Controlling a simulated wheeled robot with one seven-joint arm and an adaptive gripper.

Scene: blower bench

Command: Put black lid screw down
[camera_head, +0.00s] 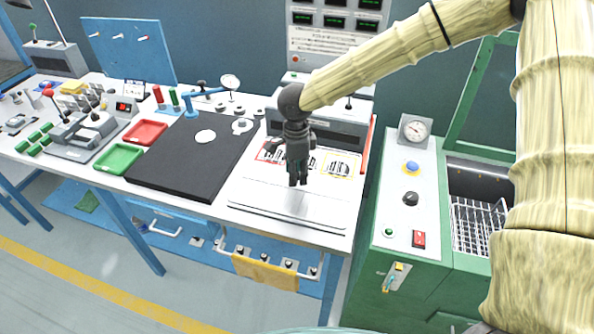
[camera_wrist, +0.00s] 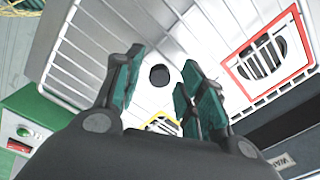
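My gripper (camera_head: 298,182) points down over the white panel at the right end of the bench. In the wrist view its teal-padded fingers (camera_wrist: 159,82) stand apart, with a gap between them. A small black round piece (camera_wrist: 159,75), which looks like the black lid screw, shows in that gap against the pale lined surface. It appears clear of both fingers; its height above the surface cannot be told. I cannot make it out in the head view, where my gripper may hide it.
A red-outlined slotted plate (camera_wrist: 262,62) and a yellow-outlined plate (camera_head: 342,166) lie near my gripper. A black mat (camera_head: 175,165), a green tray (camera_head: 118,157) and a red tray (camera_head: 145,132) are to the left. A green machine (camera_head: 408,215) stands right of the bench.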

